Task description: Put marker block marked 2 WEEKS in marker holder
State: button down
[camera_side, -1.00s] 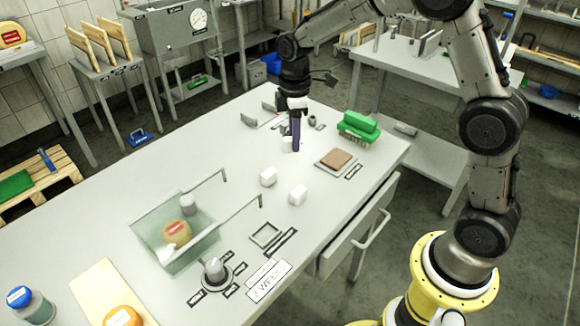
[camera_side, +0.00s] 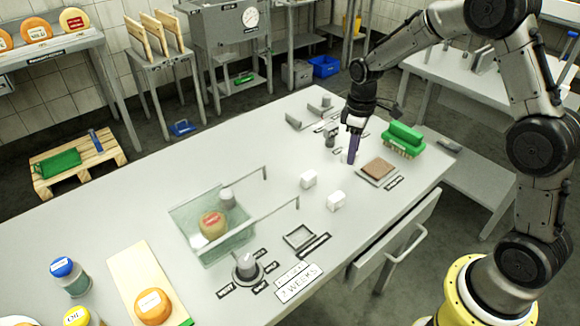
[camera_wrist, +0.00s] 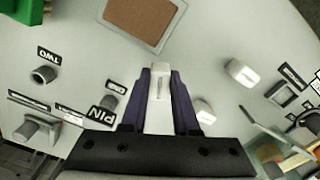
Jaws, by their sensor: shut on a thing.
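My gripper (camera_side: 353,160) has purple fingers pointing down over the far right part of the table. In the wrist view my gripper (camera_wrist: 159,85) is shut on a white block (camera_wrist: 158,88), whose marking I cannot read. Two other white blocks, a left one (camera_side: 308,180) and a right one (camera_side: 336,201), stand apart on the table; their markings are also unreadable. A small square open frame (camera_side: 288,240), possibly the marker holder, lies nearer the front with a label beside it. A larger plate reading WEEKS (camera_side: 299,283) lies in front of it.
A brown pad in a tray (camera_side: 361,177) and a green brush (camera_side: 404,138) are right of my gripper. A glass tank (camera_side: 183,222) with rails (camera_side: 280,219) stands left of the frame. A round base with a knob (camera_side: 246,266) is near the frame. Open table lies between.

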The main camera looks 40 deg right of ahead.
jog(key=a+r+n, duration=0.9)
jog(key=a+n, duration=0.1)
jog(key=n, duration=0.3)
jog(key=shift+s+r, duration=0.35)
jog(key=shift+r, duration=0.05)
jog(key=w+f, duration=0.3)
jog(key=w, duration=0.1)
jog(key=w+f, duration=0.2)
jog(key=w, duration=0.2)
jog(key=w+a+f, duration=0.1)
jog(key=w+f, duration=0.2)
jog(key=w, duration=0.2)
jog(key=shift+f, duration=0.3)
jog(key=shift+w+f, duration=0.25)
jog(key=shift+f, duration=0.2)
jog(key=shift+w+f, duration=0.15)
jog(key=shift+f, duration=0.65)
jog(key=shift+w+f, duration=0.1)
jog(key=shift+f, duration=0.7)
jog(key=shift+f, duration=0.2)
